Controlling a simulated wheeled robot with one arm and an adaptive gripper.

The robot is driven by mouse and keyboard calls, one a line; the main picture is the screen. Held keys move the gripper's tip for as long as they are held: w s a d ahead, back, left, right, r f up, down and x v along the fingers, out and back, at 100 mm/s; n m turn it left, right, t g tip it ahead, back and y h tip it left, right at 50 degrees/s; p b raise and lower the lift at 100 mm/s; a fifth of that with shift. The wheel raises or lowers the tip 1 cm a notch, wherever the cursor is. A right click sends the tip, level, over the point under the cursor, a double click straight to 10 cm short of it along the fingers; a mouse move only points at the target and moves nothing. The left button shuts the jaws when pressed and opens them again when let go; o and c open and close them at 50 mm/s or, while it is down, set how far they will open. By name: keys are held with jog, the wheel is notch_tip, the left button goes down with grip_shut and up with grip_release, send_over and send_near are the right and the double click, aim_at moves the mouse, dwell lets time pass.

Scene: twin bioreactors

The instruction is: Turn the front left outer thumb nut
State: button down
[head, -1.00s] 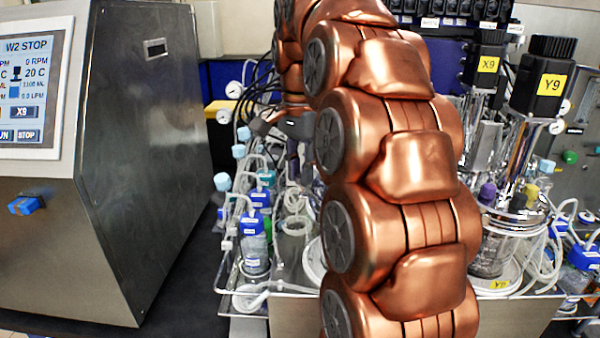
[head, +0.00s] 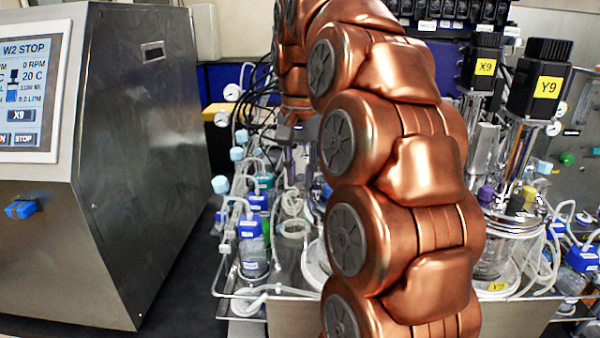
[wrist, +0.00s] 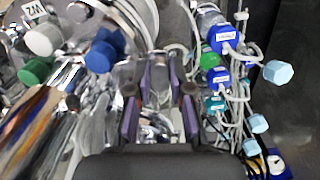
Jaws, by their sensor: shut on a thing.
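My gripper (wrist: 160,80) shows in the wrist view with its two purple-padded fingers pointing into a cluster of shiny metal fittings. The fingers are closed on a small metal part between them, at the place of the thumb nut; its outline is too blurred to make out. In the head view my gripper (head: 297,135) hangs down behind the tubing at the left bioreactor, half hidden by my copper arm. The vessel's front and its other nuts are mostly hidden there.
Blue-capped bottles (head: 253,247) and tubing stand left of the arm; they line the right side in the wrist view. A steel cabinet with a screen (head: 28,85) stands at the left. The vessel with the Y9 motor (head: 540,80) stands at the right.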

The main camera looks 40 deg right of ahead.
jog(key=c, duration=1)
grip_release()
jog(key=shift+c, duration=0.2)
jog(key=shift+m, duration=0.3)
